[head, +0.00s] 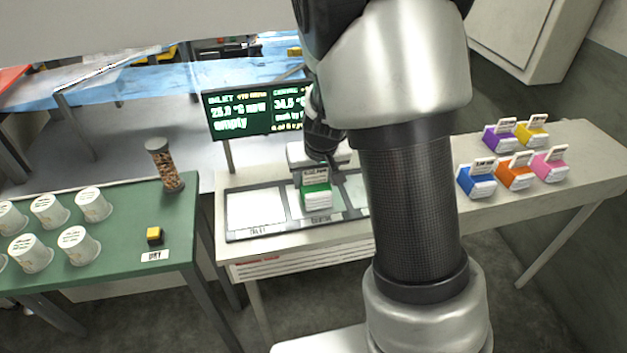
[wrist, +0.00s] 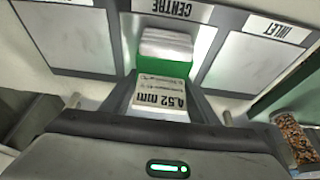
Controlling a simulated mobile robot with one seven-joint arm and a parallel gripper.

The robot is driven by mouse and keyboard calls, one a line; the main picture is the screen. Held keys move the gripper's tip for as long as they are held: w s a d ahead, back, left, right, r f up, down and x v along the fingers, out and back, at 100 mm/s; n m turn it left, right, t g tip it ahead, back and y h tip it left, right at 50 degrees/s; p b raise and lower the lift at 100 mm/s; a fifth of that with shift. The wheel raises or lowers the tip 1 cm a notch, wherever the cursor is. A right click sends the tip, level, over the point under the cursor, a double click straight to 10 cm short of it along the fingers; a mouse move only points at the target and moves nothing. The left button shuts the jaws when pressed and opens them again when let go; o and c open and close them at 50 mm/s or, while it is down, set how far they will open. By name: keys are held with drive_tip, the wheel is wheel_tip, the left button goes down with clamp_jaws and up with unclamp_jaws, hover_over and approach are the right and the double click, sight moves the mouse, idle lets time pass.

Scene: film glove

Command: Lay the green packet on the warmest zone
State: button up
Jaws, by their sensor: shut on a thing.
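The green packet (head: 317,194) has a white top and an upright white tag. In the wrist view the packet (wrist: 166,72) shows its tag reading 0.52 mm. My gripper (head: 320,166) is shut on it, over the centre zone (head: 297,205) of the plate. I cannot tell whether the packet touches the plate. The inlet zone (head: 255,209) is bare. The third zone is partly behind my arm in the head view, and looks bare in the wrist view (wrist: 66,38). The display (head: 253,113) gives the inlet about 23 °C and empty, the centre about 34.5 °C; its right part is hidden.
Several coloured packets, such as the blue one (head: 477,180), stand on the right of the bench. A gap separates table and bench.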

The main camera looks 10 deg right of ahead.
drive_tip(key=shift+f, duration=0.2)
drive_tip(key=o, duration=1.1)
drive_tip(key=shift+r, duration=0.1)
drive_tip(key=shift+r, duration=0.1)
